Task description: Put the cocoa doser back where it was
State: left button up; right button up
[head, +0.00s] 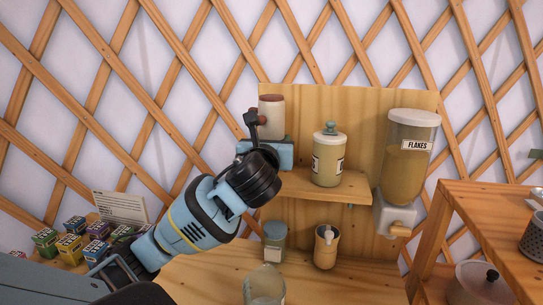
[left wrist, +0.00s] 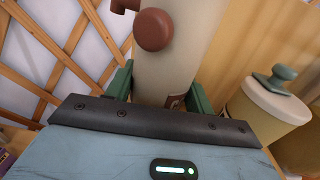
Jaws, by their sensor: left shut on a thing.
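The cocoa doser (head: 271,112) is a pale cylinder with a reddish-brown top and a round reddish-brown knob. In the head view it is upright at the left end of the upper shelf (head: 350,188). My left gripper (head: 266,142) is shut on it, low on its body. In the left wrist view, the doser (left wrist: 172,75) stands between the two green fingers of my left gripper (left wrist: 160,90). The gripper and wrist hide the doser's base, so I cannot tell whether it touches the shelf. My right gripper is not in view.
A lidded canister (head: 327,158) stands close right of the doser. A FLAKES dispenser (head: 408,155) hangs further right. Several small boxes (head: 72,247) sit at left.

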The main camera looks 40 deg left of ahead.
pick_arm(q)
jog(key=shift+f, duration=1.7)
jog(key=shift+f, duration=0.1)
jog(key=o, duration=1.2)
jog(key=shift+f, duration=0.1)
